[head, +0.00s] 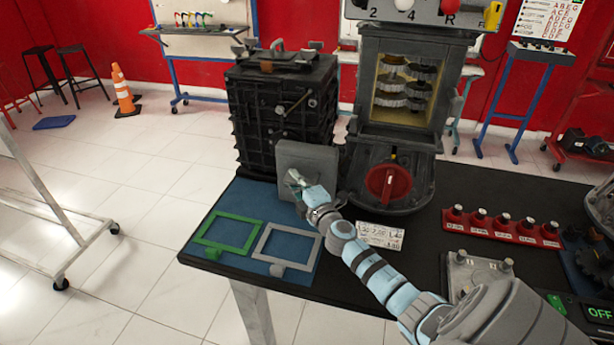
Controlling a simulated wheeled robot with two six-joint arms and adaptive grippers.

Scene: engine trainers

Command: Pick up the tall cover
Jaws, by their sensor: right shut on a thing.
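A grey, squarish cover (310,155), which looks like the tall cover, stands upright in front of the black engine block (285,110). My right gripper (294,178) is at the cover's near face, low and left of its middle, and is shut on it. The fingers are small in view, and the exact grip point is hard to see. My gripper and wrist hide the cover's lower part, so I cannot tell whether it touches the mat. My left gripper is not in view.
A green frame (203,241) and a grey frame (258,244) lie on the blue mat (236,197). A gear housing with a red knob (388,182) stands right of the cover. A red rack with several black knobs (500,228) is farther right on the black table (420,255).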

